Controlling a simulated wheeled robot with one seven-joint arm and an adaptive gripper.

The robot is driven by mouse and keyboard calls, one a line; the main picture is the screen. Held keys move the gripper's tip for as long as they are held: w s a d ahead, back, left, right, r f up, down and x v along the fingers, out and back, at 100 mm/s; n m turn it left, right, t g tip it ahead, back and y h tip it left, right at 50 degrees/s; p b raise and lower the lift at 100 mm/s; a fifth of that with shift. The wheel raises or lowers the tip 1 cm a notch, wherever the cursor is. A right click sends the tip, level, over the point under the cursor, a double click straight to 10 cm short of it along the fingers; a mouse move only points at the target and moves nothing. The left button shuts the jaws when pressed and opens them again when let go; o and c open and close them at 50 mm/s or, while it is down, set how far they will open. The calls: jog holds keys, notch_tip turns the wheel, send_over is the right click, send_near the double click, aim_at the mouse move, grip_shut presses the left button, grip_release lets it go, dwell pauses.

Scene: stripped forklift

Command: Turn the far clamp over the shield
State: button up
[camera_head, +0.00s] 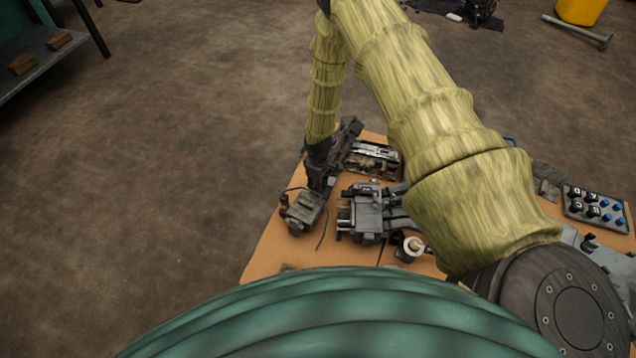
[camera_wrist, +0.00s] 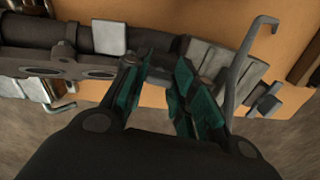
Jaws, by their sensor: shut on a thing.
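My gripper (camera_wrist: 157,72) with teal fingers is in the wrist view, its tips at a dark grey flat piece with round holes (camera_wrist: 85,71), which looks like the far clamp. The gripper is shut on the end of this piece; the fingers hide the exact contact. The clamp lies alongside a long dark rounded part (camera_wrist: 35,57), probably the shield. I cannot tell how far the clamp is turned over it. In the head view, my gripper is small and dark against the dark assembly at the orange table's left end, and its fingertips cannot be made out.
A bent grey rod (camera_wrist: 243,68) stands close right of my fingers. The orange table (camera_head: 275,245) carries a grey machine part (camera_head: 370,212), an open box of parts (camera_head: 373,160), a white-topped round part (camera_head: 411,247) and a tray of knobs (camera_head: 597,207). The floor left is clear.

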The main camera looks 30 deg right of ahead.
dwell(0.3)
jog(key=o, duration=1)
jog(key=shift+r, duration=0.15)
notch_tip(320, 180, up, 12)
jog(key=shift+f, duration=0.15)
dwell(0.5)
